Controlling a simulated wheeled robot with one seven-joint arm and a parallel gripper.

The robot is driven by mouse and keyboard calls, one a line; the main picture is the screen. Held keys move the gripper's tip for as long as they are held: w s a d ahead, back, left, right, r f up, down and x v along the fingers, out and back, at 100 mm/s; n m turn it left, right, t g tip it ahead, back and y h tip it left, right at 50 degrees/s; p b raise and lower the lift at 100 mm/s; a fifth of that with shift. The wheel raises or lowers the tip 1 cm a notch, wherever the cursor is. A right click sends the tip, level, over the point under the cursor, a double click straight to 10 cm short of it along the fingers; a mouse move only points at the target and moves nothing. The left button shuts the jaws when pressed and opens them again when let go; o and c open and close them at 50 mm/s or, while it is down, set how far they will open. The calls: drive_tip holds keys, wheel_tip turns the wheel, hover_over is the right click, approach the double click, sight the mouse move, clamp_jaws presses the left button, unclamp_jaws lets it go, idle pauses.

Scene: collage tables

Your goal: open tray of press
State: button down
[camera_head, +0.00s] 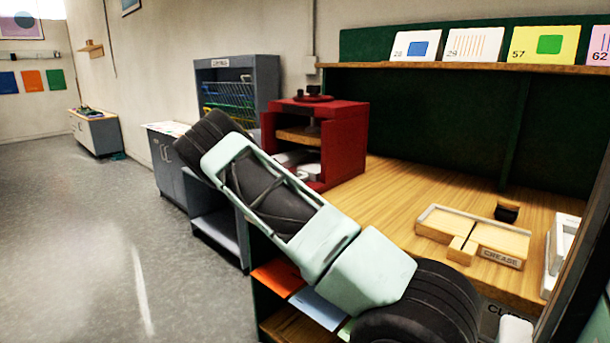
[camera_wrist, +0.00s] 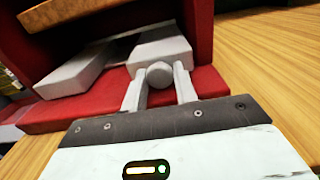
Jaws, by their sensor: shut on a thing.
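The red press (camera_head: 343,138) stands on the wooden table at the left end, with a knob on a red disc (camera_head: 308,98) on top. A wooden plate (camera_head: 298,136) sits inside it, above pale parts at the bottom opening. In the wrist view the press's red base (camera_wrist: 205,85) fills the middle. A white tray (camera_wrist: 160,45) lies in the opening, with a round pale knob (camera_wrist: 159,74) at its front. My gripper (camera_wrist: 159,85) is shut on this knob, one finger on each side. In the head view my arm hides the gripper and part of the press front.
A wooden creasing jig (camera_head: 470,235) labelled CREASE lies on the table (camera_head: 395,195), with a small dark object (camera_head: 507,212) behind it. White trays stand at the right edge. Numbered cards line the shelf above. Coloured sheets lie below the table. Floor (camera_head: 90,230) at left is clear.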

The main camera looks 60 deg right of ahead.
drive_tip(key=w+a+p, duration=0.2)
drive_tip(key=a+p, duration=0.1)
drive_tip(key=a, duration=1.7)
drive_tip(key=shift+p, duration=0.35)
drive_tip(key=shift+w, duration=0.1)
drive_tip(key=c, duration=1.1)
unclamp_jaws()
drive_tip(key=shift+d, duration=0.1)
drive_tip(key=w+a+b, duration=0.2)
drive_tip(key=a, duration=1.5)
drive_tip(key=shift+a, duration=0.2)
drive_tip(key=shift+s, duration=0.1)
